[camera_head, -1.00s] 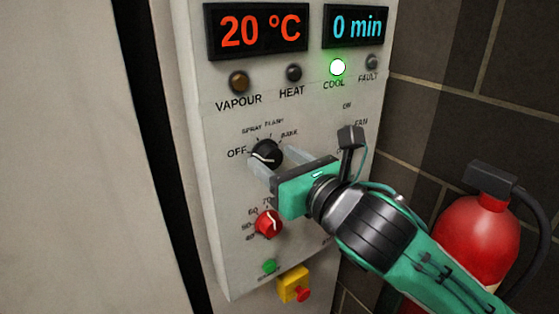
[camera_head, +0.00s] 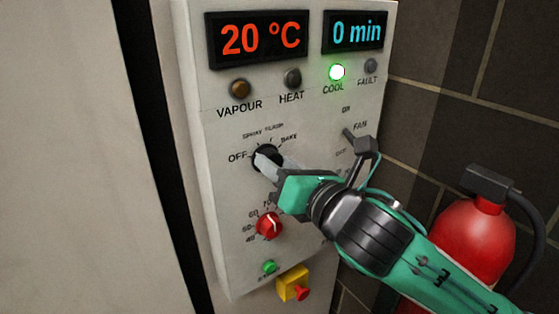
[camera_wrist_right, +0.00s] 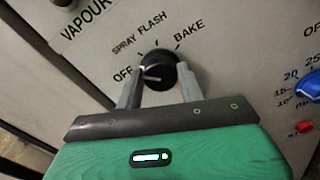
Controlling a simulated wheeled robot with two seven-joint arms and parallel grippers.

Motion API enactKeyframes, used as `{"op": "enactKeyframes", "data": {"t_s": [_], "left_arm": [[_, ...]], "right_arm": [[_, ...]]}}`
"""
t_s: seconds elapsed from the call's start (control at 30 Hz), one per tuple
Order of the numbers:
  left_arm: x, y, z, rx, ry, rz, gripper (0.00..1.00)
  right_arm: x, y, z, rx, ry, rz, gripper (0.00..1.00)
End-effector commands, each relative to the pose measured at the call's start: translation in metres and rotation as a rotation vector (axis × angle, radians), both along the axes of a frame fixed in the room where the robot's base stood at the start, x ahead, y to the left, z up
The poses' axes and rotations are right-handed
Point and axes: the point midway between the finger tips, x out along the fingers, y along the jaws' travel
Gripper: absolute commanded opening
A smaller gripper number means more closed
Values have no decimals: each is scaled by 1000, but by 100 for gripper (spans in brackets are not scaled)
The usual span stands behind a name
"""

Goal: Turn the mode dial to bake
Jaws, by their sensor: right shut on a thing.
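The mode dial (camera_head: 266,153) is a round black knob on the pale control panel, with OFF, SPRAY, FLASH and BAKE printed around it. My right gripper (camera_head: 262,161) is at the dial, with its fingers on either side of the knob. In the right wrist view the gripper (camera_wrist_right: 159,76) is shut on the dial (camera_wrist_right: 160,62). The dial's white pointer line faces left, towards OFF. In the head view a finger covers part of the dial and its pointer. My left gripper is not in view.
Below the dial are a red knob (camera_head: 269,225), a green button (camera_head: 269,267) and a yellow box with a red button (camera_head: 293,284). Displays read 20 °C (camera_head: 259,38) and 0 min (camera_head: 356,31). The COOL lamp (camera_head: 337,72) is lit green. A red extinguisher (camera_head: 472,240) stands at right.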

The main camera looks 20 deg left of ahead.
Motion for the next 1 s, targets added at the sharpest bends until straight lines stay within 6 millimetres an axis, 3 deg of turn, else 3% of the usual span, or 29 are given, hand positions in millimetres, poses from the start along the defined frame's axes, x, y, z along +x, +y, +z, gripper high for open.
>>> {"op": "enactKeyframes", "data": {"t_s": [1.0], "left_arm": [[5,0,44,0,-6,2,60]], "right_arm": [[2,-2,-2,594,765,-2,16]]}}
